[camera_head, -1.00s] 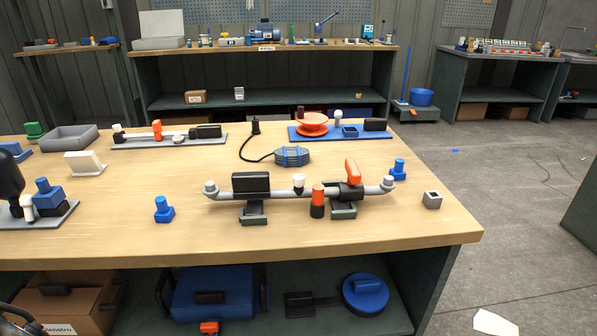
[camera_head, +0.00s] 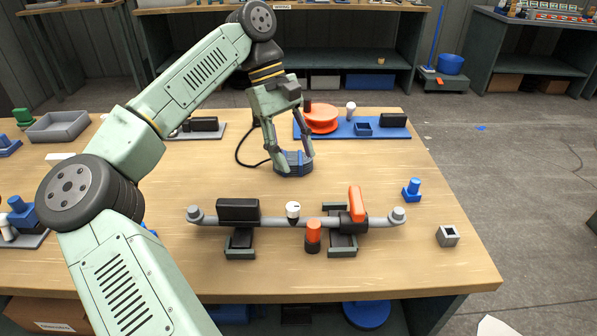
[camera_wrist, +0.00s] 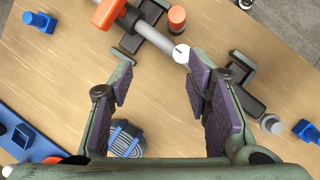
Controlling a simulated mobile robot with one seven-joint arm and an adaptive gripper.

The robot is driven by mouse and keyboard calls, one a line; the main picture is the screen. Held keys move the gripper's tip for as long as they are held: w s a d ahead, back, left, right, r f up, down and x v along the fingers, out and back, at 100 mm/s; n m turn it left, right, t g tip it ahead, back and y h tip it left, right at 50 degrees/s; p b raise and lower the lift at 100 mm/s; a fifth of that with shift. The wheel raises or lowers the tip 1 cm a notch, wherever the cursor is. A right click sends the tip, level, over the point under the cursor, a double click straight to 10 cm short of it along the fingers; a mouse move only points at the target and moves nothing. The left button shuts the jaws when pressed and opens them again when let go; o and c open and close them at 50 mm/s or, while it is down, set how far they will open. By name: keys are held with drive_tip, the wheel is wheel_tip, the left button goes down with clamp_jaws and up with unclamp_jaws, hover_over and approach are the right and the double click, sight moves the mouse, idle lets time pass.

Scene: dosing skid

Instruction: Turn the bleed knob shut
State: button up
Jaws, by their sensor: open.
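The bleed knob seems to be the small white knob (camera_head: 293,210) on the grey pipe (camera_head: 270,222), with a dark mark on its top. In the wrist view the white knob (camera_wrist: 181,53) shows near the tip of the right finger, apart from it. My gripper (camera_head: 290,158) is open and empty, pointing down behind the pipe, in line with the blue-and-grey coil. In the wrist view my gripper (camera_wrist: 160,68) has its two dark-padded fingers wide apart, with bare tabletop between them. How far the fingertips are above the table is hard to tell.
On the pipe, a black block (camera_head: 238,209) is left of the knob and an orange lever (camera_head: 356,203) is right. An orange-capped post (camera_head: 313,234) stands in front. The coil (camera_head: 294,168) lies behind.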

sight(292, 205)
drive_tip(key=shift+y, duration=0.5)
drive_tip(key=s+f, duration=0.1)
drive_tip(key=f, duration=0.2)
drive_tip(key=s+f, duration=0.1)
drive_tip(key=f, duration=0.2)
drive_tip(key=s+f+p, duration=0.1)
drive_tip(key=f, duration=0.3)
drive_tip(key=shift+s+a+f, duration=0.1)
drive_tip(key=shift+s+a, duration=0.1)
drive_tip(key=shift+a, duration=0.1)
drive_tip(key=shift+c, duration=0.5)
clamp_jaws()
